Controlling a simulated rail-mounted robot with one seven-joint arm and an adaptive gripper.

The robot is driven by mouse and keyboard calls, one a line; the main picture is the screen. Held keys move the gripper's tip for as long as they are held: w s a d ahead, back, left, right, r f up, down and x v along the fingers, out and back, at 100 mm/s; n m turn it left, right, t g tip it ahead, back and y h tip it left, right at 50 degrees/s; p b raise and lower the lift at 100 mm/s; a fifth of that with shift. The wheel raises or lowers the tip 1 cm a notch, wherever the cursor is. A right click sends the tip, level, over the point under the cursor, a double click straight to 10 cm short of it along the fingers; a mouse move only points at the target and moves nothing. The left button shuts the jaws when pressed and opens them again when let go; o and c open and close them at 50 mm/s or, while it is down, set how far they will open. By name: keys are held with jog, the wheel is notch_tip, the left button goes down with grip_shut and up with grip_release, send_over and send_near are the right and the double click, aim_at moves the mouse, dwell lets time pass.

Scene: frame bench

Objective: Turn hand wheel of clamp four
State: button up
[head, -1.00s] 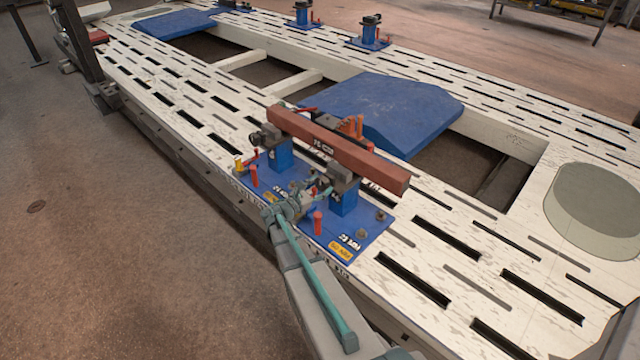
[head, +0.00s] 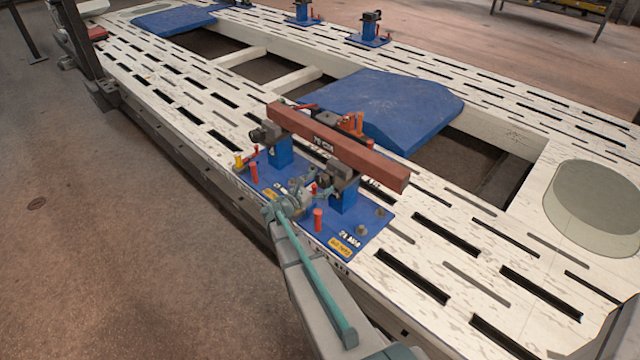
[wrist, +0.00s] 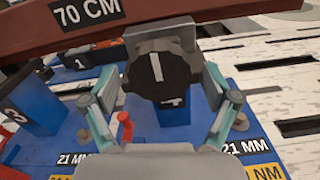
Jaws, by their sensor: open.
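The black hand wheel (wrist: 160,76) of the clamp has a white stripe, which stands nearly upright in the wrist view. Its blue post (wrist: 174,112) bears a label that looks like a 4. My gripper (wrist: 160,82) is open, with one finger on each side of the wheel; contact cannot be made out. In the head view my gripper (head: 303,188) is at the front of the right-hand clamp (head: 344,190), and the wheel is hard to make out there. A red-brown beam (head: 335,148) marked 70 CM lies across the clamps.
A red-handled pin (wrist: 125,126) stands close to my left finger. Another post (wrist: 32,103), labelled 3, stands at the left. The blue base plate (head: 345,245) sits on the slotted white frame (head: 450,225). A large blue panel (head: 375,105) lies behind the beam.

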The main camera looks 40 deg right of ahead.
jog(key=shift+a, duration=0.1)
jog(key=s+a, duration=0.1)
jog(key=a, duration=1)
jog(key=shift+s+a, duration=0.3)
jog(key=shift+a, duration=0.1)
